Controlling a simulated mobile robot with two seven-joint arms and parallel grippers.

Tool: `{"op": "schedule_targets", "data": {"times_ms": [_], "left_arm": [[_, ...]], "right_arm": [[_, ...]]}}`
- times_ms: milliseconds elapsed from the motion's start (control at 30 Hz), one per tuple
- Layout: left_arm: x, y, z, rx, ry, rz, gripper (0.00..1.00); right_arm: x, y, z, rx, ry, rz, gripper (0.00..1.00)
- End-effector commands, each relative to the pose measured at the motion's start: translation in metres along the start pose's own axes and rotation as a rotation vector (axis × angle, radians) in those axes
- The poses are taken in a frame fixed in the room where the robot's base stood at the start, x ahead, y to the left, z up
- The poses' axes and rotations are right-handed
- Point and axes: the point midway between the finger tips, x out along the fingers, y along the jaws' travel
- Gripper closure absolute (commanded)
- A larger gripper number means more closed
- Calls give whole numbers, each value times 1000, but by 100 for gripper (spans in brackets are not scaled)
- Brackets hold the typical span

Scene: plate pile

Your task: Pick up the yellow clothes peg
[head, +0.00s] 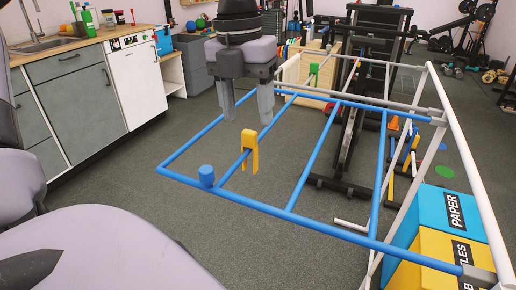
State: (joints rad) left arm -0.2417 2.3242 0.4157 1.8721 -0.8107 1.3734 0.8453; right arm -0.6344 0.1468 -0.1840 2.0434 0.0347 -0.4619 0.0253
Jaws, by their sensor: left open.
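The yellow clothes peg (250,148) sits upright, clipped on a blue bar of the drying rack (295,219), towards the rack's left end. My left gripper (248,112) points down above the peg. Its two grey fingers are apart, with nothing between them. The fingertips are a little higher in the picture than the peg; whether they touch it cannot be told, but a gap seems to show. My right gripper is not in view.
A green peg (313,74) is farther back. Blue and yellow recycling boxes (440,215) stand at right under a white rack bar. A kitchen counter (85,42) is at left. Open floor lies between counter and rack.

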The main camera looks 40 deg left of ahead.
Motion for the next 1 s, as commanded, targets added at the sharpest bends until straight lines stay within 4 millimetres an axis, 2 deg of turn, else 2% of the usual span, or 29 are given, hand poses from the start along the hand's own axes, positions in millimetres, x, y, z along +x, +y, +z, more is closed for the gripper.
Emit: {"op": "schedule_targets", "data": {"times_ms": [233, 700, 967, 1000], "left_arm": [[17, -4, -10, 40, 19, 77, 42], [74, 4, -2, 39, 17, 72, 42], [77, 4, -1, 38, 14, 72, 42], [77, 4, -1, 38, 14, 72, 48]], "right_arm": [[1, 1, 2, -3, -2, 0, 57], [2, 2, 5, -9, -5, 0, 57], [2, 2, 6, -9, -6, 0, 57], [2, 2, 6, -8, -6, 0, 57]]}}
